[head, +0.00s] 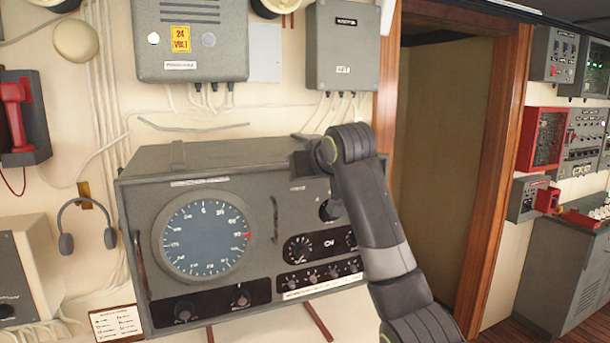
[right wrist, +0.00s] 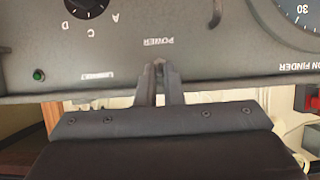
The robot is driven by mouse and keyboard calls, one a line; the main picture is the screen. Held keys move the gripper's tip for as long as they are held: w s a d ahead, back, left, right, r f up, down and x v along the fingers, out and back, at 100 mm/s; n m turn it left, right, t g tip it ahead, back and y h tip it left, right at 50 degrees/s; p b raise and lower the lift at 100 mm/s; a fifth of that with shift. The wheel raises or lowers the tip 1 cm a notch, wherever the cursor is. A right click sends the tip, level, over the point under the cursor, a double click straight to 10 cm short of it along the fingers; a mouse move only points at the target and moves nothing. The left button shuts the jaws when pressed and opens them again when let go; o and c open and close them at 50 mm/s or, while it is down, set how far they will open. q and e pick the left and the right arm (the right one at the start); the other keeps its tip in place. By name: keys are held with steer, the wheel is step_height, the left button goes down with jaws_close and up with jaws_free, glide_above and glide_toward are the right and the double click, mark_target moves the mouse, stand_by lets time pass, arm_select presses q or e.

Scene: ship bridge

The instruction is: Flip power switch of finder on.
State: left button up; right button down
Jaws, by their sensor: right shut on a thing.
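The finder (head: 190,292) is a grey box with a large round blue dial, knobs and handles, standing against the wall in the head view. Its front panel (right wrist: 120,65) shows upside down in the right wrist view, with a "POWER" label (right wrist: 158,42). My right gripper (right wrist: 159,68) is at the panel just by this label, with its fingers close together on the power switch. The fingers hide the switch, so its position cannot be seen. In the head view my right arm's wrist covers the finder's upper right part. My left gripper is not in view.
A small green lamp (right wrist: 38,74) is on the panel near my fingers. A knob (right wrist: 85,5) and a handle (right wrist: 215,10) are also close by. Grey boxes (head: 192,40) hang above the finder. A headset (head: 66,242) hangs at left; a doorway (head: 440,170) is at right.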

steer(key=c, duration=1.6)
jaws_free()
steer(key=shift+o, duration=0.2)
steer(key=b+v, duration=1.7)
steer(key=shift+s+r, duration=0.15)
